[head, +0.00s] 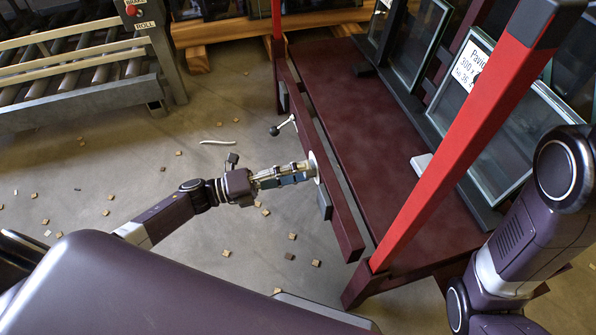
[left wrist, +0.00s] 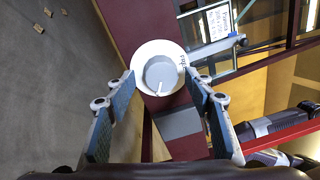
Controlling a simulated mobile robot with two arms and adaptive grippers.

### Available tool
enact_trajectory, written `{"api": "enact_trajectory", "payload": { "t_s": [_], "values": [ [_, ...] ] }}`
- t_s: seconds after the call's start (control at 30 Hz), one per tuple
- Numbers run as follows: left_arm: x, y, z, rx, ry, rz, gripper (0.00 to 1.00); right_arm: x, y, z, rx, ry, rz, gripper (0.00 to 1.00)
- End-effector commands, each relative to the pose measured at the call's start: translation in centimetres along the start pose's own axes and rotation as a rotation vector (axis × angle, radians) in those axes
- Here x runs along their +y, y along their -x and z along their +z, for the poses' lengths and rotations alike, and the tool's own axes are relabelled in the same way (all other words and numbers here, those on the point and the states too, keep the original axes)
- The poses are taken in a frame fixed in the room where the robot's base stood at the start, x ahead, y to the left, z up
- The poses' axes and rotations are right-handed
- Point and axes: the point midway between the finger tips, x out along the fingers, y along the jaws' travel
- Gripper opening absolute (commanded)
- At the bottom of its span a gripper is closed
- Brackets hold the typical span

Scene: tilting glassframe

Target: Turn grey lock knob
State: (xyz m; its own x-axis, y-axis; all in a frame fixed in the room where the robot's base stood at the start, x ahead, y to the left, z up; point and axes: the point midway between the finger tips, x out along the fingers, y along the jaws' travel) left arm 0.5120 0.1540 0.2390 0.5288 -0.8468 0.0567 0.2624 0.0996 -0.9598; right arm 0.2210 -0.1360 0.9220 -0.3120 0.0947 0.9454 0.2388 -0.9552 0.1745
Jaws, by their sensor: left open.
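The grey lock knob (left wrist: 158,72) is a round cap with a white pointer line on a white disc (left wrist: 142,55) with some lettering. The disc (head: 314,164) sits on the dark red side beam of the glass frame; in the head view my gripper hides most of the knob. My left gripper (head: 303,173) reaches the disc from the left. In the left wrist view my left gripper (left wrist: 160,90) is open, one finger on each side of the knob. Whether the fingertips touch it I cannot tell. Only part of my right arm shows, not its gripper.
A lever with a black ball (head: 274,131) sticks out farther along the beam (head: 335,180). A red post (head: 460,130) rises at the near corner. Glass panes (head: 490,125) lean on the rack at right. A roller conveyor (head: 80,75) stands at back left. Small wooden blocks litter the floor.

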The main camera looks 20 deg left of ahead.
Motion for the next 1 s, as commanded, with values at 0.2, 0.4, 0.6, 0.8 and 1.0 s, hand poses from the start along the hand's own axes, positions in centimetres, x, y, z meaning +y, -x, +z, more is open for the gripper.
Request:
{"api": "enact_trajectory", "payload": {
  "t_s": [0.2, 0.4, 0.6, 0.8, 1.0],
  "values": [
    [0.0, 0.4, 0.1, -0.001, 0.0, 0.0, 0.48, 0.1, 0.2, 0.2, -0.008, 0.0, 0.003, 0.15],
    [0.1, 3.6, 0.0, -0.001, 0.001, 0.003, 0.48, 0.1, 0.1, 0.2, -0.007, 0.0, 0.003, 0.15],
    [0.1, 8.0, 0.0, -0.001, 0.002, 0.004, 0.48, 0.0, 0.1, 0.2, -0.006, -0.001, 0.002, 0.15],
    [0.1, 11.0, 0.0, -0.001, 0.001, 0.001, 0.48, 0.0, 0.1, 0.2, -0.005, -0.001, 0.002, 0.15],
    [0.0, 12.1, 0.0, 0.0, 0.0, 0.0, 0.48, 0.0, 0.1, 0.2, -0.005, -0.001, 0.002, 0.15]
  ]
}}
